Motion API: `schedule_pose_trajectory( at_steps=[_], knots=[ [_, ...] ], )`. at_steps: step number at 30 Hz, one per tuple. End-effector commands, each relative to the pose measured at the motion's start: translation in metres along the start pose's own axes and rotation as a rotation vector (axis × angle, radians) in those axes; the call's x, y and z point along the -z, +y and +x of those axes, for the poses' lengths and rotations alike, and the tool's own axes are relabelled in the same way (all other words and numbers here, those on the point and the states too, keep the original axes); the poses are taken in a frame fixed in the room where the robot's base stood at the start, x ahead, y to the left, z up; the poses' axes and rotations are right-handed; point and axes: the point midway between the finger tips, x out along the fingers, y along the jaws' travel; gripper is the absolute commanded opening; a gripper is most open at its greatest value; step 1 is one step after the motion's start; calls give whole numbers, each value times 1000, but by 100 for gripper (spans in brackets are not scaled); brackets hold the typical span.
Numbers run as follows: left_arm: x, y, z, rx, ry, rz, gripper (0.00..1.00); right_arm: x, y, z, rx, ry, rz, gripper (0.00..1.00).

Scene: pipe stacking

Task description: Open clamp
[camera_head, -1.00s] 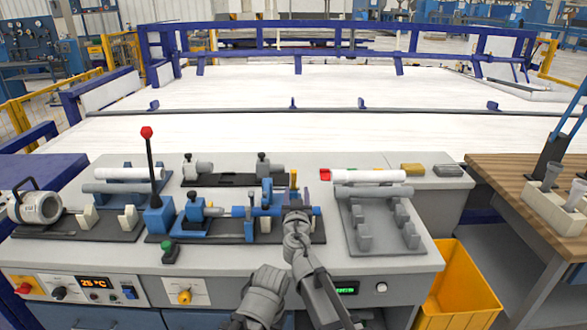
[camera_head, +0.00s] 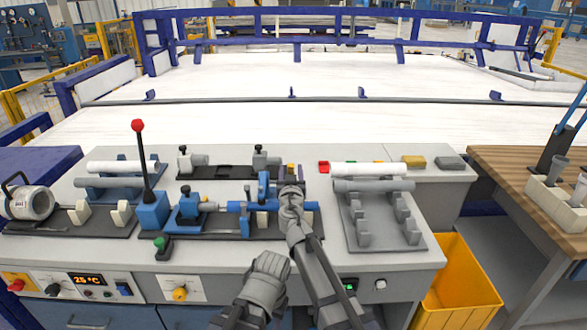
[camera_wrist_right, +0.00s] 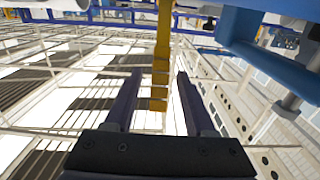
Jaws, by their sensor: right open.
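The clamp is a blue device (camera_head: 238,206) with a horizontal shaft, on a dark base plate at the middle of the bench. My right gripper (camera_head: 291,177) is at the right part of the clamp, beside its upright blue part (camera_head: 263,187). In the right wrist view, the gripper's two dark purple fingers (camera_wrist_right: 155,85) are apart. A yellow bar (camera_wrist_right: 162,65) shows between and beyond them, and I cannot tell whether they touch it. A blue clamp part (camera_wrist_right: 265,55) with a silver rod is at the upper right. My wrist hides part of the clamp.
A red-knobbed lever (camera_head: 141,160) stands left of the clamp. A white pipe (camera_head: 368,169) and a grey pipe (camera_head: 373,185) lie on a rack to the right. A grey holder (camera_head: 380,225) is in front of them. A yellow bin (camera_head: 455,285) stands at the bench's right.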

Motion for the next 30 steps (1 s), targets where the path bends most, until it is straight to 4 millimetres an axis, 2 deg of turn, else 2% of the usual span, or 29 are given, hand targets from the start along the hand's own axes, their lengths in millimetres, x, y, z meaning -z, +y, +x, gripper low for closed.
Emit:
schedule_pose_trajectory(
  at_steps=[3,10,25,30],
  knots=[
    [0,0,0,0,0,0,47,0,-2,8,1,0,0,55],
    [0,0,0,0,0,0,47,0,-2,8,1,0,0,55],
    [0,0,0,0,0,0,47,0,-2,8,0,0,0,0],
    [0,0,0,0,0,0,47,0,-2,8,0,0,0,0]
  ],
)
